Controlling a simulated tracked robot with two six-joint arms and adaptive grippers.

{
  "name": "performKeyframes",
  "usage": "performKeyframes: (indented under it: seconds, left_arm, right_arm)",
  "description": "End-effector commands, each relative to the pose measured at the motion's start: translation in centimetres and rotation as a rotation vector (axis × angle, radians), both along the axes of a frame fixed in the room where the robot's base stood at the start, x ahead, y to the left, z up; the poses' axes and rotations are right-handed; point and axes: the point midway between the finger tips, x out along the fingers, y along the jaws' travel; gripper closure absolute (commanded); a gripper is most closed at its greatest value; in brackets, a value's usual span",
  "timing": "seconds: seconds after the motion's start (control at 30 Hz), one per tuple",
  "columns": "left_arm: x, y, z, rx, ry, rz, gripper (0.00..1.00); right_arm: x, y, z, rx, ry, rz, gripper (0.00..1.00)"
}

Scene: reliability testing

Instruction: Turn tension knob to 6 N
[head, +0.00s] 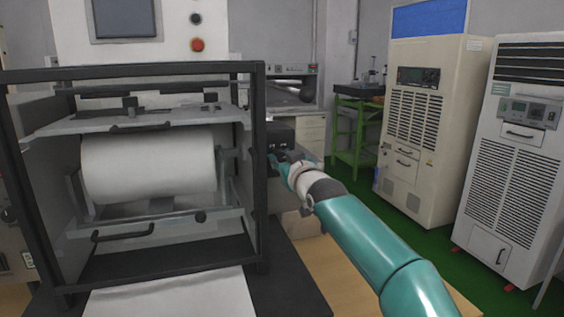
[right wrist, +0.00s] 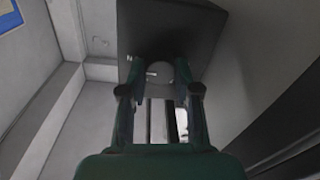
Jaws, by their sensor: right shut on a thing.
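The tension knob (right wrist: 160,72) shows in the right wrist view as a rounded grey shape on the face of a dark box (right wrist: 172,28). A letter N and a short white mark show beside it; no number is readable. My right gripper (right wrist: 160,82) has its two fingers on either side of the knob, shut on it. In the head view the right gripper (head: 277,160) reaches the dark box (head: 281,133) on the right side of the machine frame. The knob is hidden there behind the gripper. My left gripper is not in view.
The black-framed machine (head: 258,190) with a large white roll (head: 150,165) stands at left. A red button (head: 197,45) sits on the panel behind.

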Motion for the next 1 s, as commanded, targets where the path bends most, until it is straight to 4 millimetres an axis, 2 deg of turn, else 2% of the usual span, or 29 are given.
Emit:
performKeyframes:
  seconds: [0.03,0.53,0.57,0.67,0.7,1.0]
  left_arm:
    - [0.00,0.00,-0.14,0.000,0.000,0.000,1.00]
    - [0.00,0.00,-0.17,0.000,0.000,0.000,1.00]
    - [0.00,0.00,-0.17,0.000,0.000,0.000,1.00]
    - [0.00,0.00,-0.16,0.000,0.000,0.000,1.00]
    - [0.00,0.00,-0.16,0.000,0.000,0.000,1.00]
    - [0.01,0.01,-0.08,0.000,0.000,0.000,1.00]
  right_arm:
    - [0.21,0.02,-1.15,0.001,0.024,-0.001,1.00]
    - [0.21,0.09,-1.14,0.019,0.031,0.000,1.00]
    - [0.21,0.09,-1.14,0.019,0.031,0.000,0.64]
    - [0.17,0.09,-0.94,0.020,0.027,0.000,0.47]
    - [0.15,0.08,-0.83,0.020,0.025,0.001,0.43]
    - [0.05,0.08,-0.39,0.022,0.017,0.000,0.43]
